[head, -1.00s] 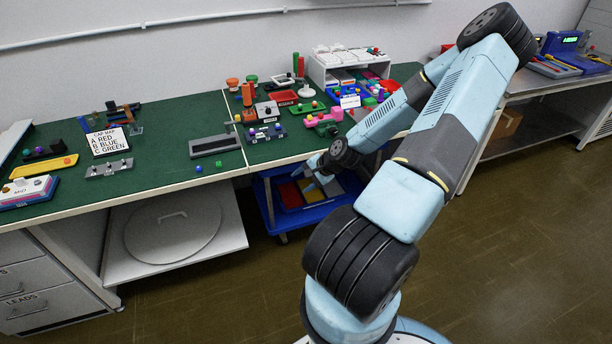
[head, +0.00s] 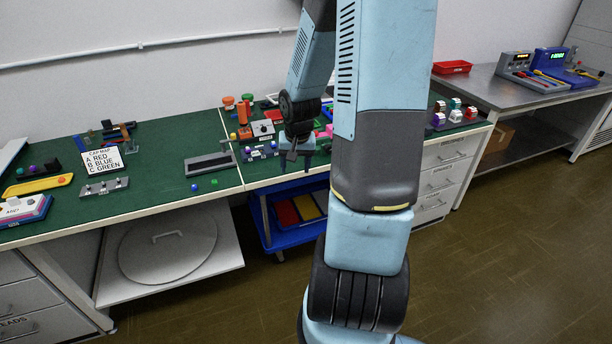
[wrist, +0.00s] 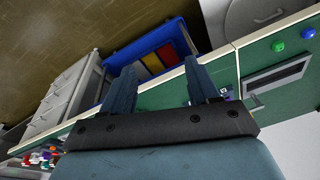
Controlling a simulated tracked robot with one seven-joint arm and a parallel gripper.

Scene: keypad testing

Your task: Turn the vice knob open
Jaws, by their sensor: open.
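I cannot pick out the vice knob for certain in either view. A pink piece (head: 326,132) is mostly hidden behind my arm. I cannot tell whether either is the vice. My gripper (head: 296,160) hangs near the bench's front edge, right of the grey slotted block (head: 210,164). In the wrist view my gripper (wrist: 160,72) has its two fingers apart, with nothing between them.
Small blue and green knobs (head: 214,183) sit near the front edge. A label stand (head: 104,161) and an orange-and-grey cluster (head: 244,120) stand on the bench. A blue cart (head: 283,236) is below. A metal table (head: 490,88) stands at the right. My arm hides part of the bench.

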